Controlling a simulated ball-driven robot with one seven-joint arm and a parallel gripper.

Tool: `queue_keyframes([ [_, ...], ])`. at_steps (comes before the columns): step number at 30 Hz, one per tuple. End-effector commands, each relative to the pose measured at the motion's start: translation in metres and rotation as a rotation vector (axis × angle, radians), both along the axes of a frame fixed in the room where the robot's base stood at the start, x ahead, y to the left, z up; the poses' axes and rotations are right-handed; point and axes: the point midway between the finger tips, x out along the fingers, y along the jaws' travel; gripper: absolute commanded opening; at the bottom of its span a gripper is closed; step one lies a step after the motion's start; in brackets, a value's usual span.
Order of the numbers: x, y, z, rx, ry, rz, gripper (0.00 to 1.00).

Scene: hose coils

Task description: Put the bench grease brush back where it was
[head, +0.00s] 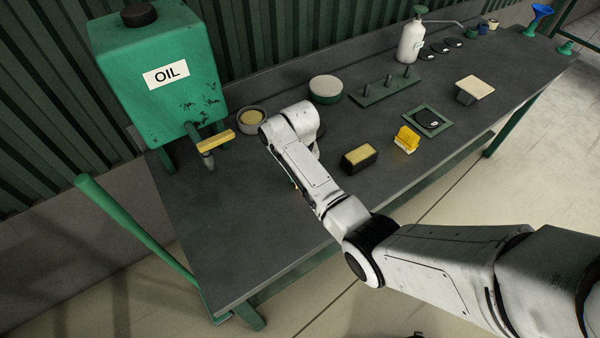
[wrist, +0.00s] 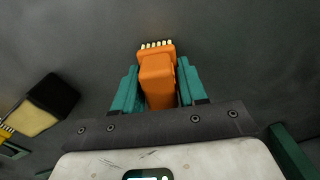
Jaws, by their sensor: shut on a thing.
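The grease brush (wrist: 157,72) is orange with a row of pale bristles at its far end, seen in the wrist view. My gripper (wrist: 157,80) has teal fingers, one on each side of the brush's orange body, and is shut on it. The bristles point away from my wrist, over the dark grey bench top. I cannot tell whether the brush touches the bench. In the head view my arm hides the gripper and nearly all of the brush, above the near left part of the bench (head: 225,255).
A green oil tank (head: 160,95) with a yellow-handled tap stands back left. A tin (head: 251,120) and a pale-lidded round tub (head: 325,90) stand behind my arm. A black, yellow-topped block (head: 359,158) and yellow piece (head: 406,140) lie to the right. The bench's front left is clear.

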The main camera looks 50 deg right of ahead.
Motion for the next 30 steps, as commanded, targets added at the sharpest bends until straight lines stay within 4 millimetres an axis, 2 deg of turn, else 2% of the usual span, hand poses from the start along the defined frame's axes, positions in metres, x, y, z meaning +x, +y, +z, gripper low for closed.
queue_keyframes([
  [4, 0.0, 0.0, -0.004, 0.0, 0.0, 0.0, 0.13],
  [5, 0.0, 0.0, -0.003, 0.0, 0.0, 0.0, 0.45],
  [12, 0.0, 0.0, -0.003, 0.0, 0.0, 0.0, 0.67],
  [19, 0.0, 0.0, -0.002, 0.0, 0.0, 0.0, 0.67],
  [23, 0.001, 0.0, 0.005, 0.0, -0.001, 0.0, 0.67],
  [26, 0.001, 0.0, 0.019, 0.0, -0.004, 0.0, 0.67],
  [30, 0.002, 0.0, 0.048, -0.001, -0.007, 0.001, 0.67],
])
